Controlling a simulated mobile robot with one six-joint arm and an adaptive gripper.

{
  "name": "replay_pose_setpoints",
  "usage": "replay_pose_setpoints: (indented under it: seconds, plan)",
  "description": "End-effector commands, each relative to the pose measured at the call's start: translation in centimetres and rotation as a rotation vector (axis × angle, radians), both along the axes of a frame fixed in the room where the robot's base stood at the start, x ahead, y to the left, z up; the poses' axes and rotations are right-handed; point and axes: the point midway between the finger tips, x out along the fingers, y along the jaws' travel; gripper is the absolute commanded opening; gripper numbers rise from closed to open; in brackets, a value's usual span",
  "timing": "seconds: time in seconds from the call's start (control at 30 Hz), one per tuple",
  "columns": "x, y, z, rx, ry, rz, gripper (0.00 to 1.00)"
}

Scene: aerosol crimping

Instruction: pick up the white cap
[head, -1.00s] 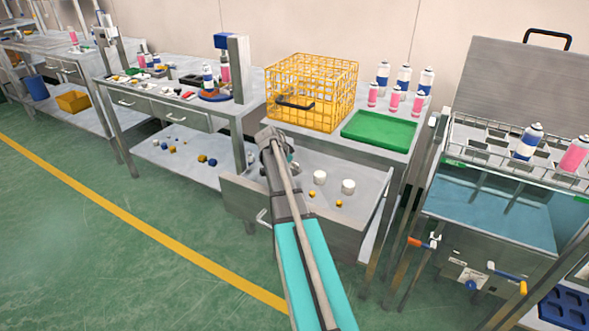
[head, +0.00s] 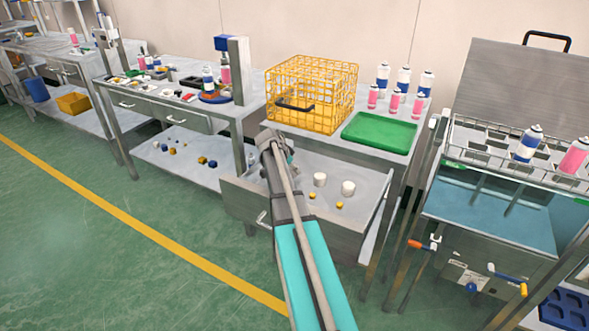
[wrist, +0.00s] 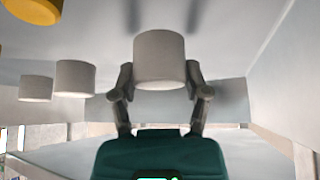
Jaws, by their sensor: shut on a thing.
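A white cap (wrist: 159,58), a plain short cylinder, sits between the two fingers of my gripper (wrist: 160,78) in the wrist view. The fingers are shut on its sides. In the head view my arm reaches into the open drawer (head: 242,203), and my own wrist hides the fingers and the held cap. In the wrist view two white caps, one (wrist: 75,78) and another (wrist: 36,88), show at the left.
Small yellow caps (head: 339,205) lie in the drawer, and a yellow one (wrist: 34,10) shows at the wrist view's upper left. Above the drawer, the table holds a yellow wire basket (head: 312,92), a green tray (head: 380,133) and several cans. The drawer's walls border my gripper.

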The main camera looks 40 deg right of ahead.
Motion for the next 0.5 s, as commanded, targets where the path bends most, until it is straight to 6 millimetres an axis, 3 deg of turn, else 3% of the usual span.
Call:
replay_pose_setpoints:
  seconds: [0.5]
  plan:
    - [0.0, 0.0, 1.4, 0.000, -0.001, -0.001, 0.45]
